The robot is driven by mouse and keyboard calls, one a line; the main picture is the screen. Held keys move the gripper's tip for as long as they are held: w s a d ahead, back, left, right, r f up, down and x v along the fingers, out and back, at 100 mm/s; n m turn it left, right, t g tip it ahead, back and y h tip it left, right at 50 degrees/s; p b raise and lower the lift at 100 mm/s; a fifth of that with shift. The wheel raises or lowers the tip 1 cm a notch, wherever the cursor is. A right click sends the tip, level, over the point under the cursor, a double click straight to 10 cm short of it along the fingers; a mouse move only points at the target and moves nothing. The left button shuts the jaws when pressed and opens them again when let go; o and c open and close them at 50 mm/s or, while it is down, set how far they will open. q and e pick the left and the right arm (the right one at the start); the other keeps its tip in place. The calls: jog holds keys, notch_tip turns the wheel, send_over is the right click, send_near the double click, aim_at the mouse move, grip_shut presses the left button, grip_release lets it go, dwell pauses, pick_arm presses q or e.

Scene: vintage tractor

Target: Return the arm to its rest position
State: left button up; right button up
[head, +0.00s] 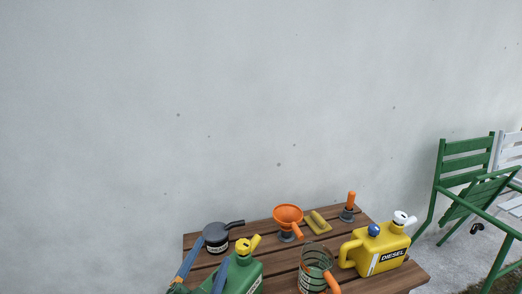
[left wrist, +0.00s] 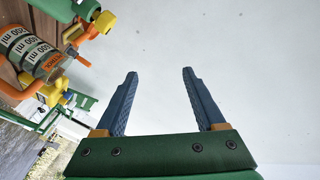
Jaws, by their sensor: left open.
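My left gripper (head: 212,252) is at the lower left of the head view, at the table's left front, with its two blue fingers spread. The left wrist view shows the same gripper (left wrist: 160,76) open and empty, with only pale wall between and beyond the fingers. The wooden slatted table (head: 408,277) stands below and beside it. A dark grease pot (head: 216,238) shows just behind the fingertips. My right gripper is not in view.
On the table are an orange funnel (head: 288,214), a yellow sponge-like block (head: 318,223), an orange-handled tool (head: 349,204), a measuring jug (head: 311,270) and a yellow diesel can (head: 376,254). A green chair (head: 466,163) stands right. The wall area above the table is clear.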

pick_arm(q)
jog(key=s+a+f+n+g+y, duration=0.1)
jog(key=s+a+f+n+g, duration=0.15)
jog(key=f, duration=0.35)
jog(key=s+a+f+n+g+y, duration=0.2)
jog(key=s+f+g, duration=0.15)
jog(key=f, duration=0.35)
jog(key=s+a+f+n+g, duration=0.1)
jog(key=s+f+n+g, duration=0.1)
jog(key=s+f+g, duration=0.45)
jog(key=s+a+f+n+g, duration=0.1)
jog(key=s+f+n+g, duration=0.15)
jog(key=s, duration=0.65)
notch_tip(320, 180, down, 12)
jog(key=s+p, duration=0.2)
jog(key=p, duration=0.3)
jog(key=s+a+f+p, duration=0.1)
jog(key=s+f+p, duration=0.1)
jog(key=s, duration=0.4)
jog(key=s+a+f+m+g+p, duration=0.1)
jog(key=s+f, duration=0.4)
jog(key=s, duration=0.1)
jog(key=shift+g+p, duration=0.3)
jog(key=shift+p, duration=0.1)
jog(key=shift+a, duration=0.1)
